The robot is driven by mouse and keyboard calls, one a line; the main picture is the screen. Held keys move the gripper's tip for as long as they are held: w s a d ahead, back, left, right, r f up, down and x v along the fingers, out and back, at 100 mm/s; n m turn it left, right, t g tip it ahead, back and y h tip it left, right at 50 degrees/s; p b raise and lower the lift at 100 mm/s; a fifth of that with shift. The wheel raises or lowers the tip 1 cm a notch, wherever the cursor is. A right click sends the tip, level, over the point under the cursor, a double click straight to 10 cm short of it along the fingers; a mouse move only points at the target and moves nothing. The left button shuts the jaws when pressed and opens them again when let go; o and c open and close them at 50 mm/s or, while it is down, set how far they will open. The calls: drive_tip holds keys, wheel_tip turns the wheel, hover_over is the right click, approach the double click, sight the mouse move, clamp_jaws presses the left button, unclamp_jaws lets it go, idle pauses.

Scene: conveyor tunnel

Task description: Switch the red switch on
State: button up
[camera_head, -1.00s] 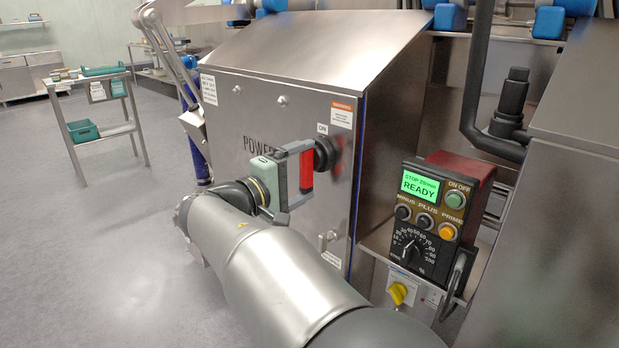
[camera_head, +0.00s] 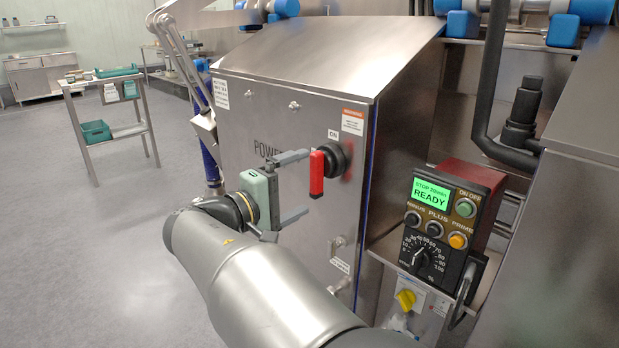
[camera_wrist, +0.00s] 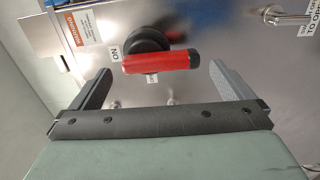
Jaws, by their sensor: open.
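The red switch (camera_head: 317,174) is a red bar handle on a round black knob, mounted on the front of the steel cabinet. The handle stands vertical in the head view, with the ON label (camera_head: 333,134) just above the knob. In the wrist view the red handle (camera_wrist: 162,62) lies crosswise, and a second label below it is partly hidden. My gripper (camera_head: 303,184) is open and empty in front of the handle. In the wrist view its two fingers (camera_wrist: 160,75) are wide apart, one towards each end of the handle, without visible contact.
A control box (camera_head: 450,222) with a green READY screen, buttons and a dial stands right of the cabinet (camera_head: 268,195). A yellow knob (camera_head: 405,300) is below it. A steel cart (camera_head: 105,125) with green trays stands at left. The floor there is clear.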

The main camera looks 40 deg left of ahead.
drive_tip(key=s+a+p, duration=0.2)
drive_tip(key=s, duration=1.1)
